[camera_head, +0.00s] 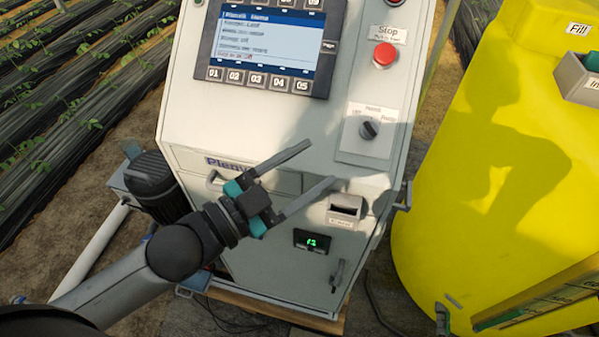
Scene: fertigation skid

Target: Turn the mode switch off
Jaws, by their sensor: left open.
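The mode switch (369,129) is a dark round knob on a pale plate (362,150) at the right of the grey cabinet front. Small labels sit above it; they are too blurred to read fully. My left gripper (322,164) is open and empty, its two long grey fingers spread and pointing right. It is below and to the left of the knob, apart from it. My right gripper is not in view.
The cabinet (240,135) carries a screen (265,45) with several buttons, a red stop button (384,54), a small slot box (345,209) and a green display (312,241). A yellow tank (490,170) stands at the right. A dark motor (155,185) stands at the left.

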